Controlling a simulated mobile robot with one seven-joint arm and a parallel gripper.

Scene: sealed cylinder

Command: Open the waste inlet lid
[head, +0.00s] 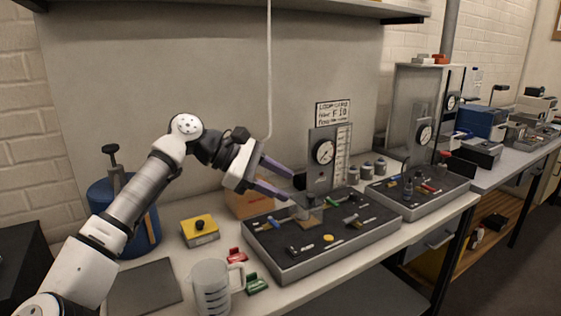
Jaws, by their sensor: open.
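My gripper (292,185) is open, with its two purple fingers pointing right and slightly down. It is above the left back part of a black-topped panel (300,262) on the bench. A small grey fitting with a tan base (307,213) stands on the panel just below and right of the fingertips. I cannot tell whether the fingers touch it. No part is clearly readable as the waste inlet lid. A blue cylinder (142,240) with a black handle on top stands at the left, partly hidden behind my arm.
A clear beaker (211,290), a yellow box (200,232), and red (237,255) and green (257,284) pieces lie left of the panel. A gauge stand (323,150) rises behind it. A second panel (420,195) stands right. A shelf (230,8) hangs above.

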